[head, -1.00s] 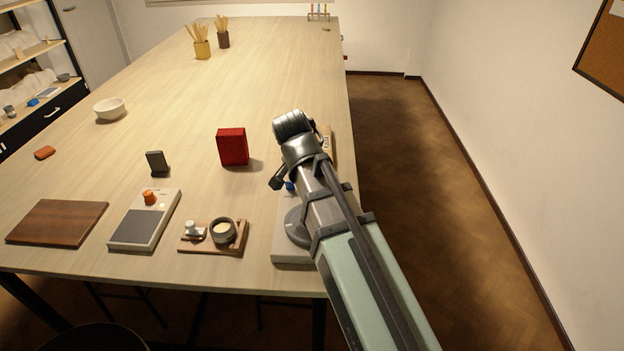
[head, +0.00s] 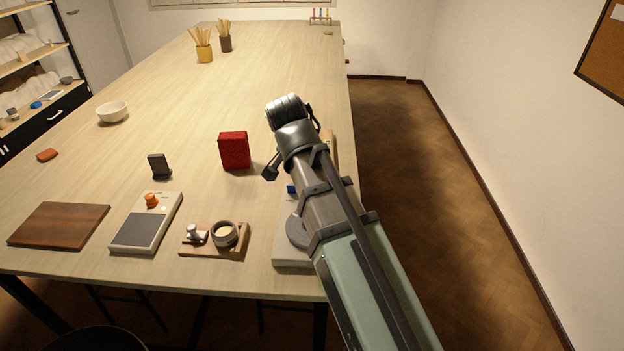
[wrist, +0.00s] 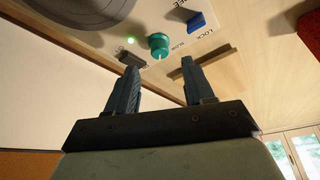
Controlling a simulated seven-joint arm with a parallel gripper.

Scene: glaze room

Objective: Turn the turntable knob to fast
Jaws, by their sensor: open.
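The turntable (head: 290,256) is a pale box with a grey disc (head: 296,231) on top, at the table's front right, partly hidden behind my arm. In the wrist view its panel shows a green knob (wrist: 159,45) with "SLOW" printed beside it. I cannot read "fast" or tell the knob's setting for sure. My gripper (wrist: 158,75) is open and empty. Its two dark fingers point at the panel, with the knob in the gap between them, just past the tips, apparently untouched. The gripper's fingers are hidden in the head view.
A blue lever (wrist: 202,22) by "LOCK", a lit green lamp (wrist: 130,41) and a dark block (wrist: 131,62) are close to the knob. A red box (head: 234,151) stands left of my arm. A wooden stand (head: 214,250) holding small items is left of the turntable.

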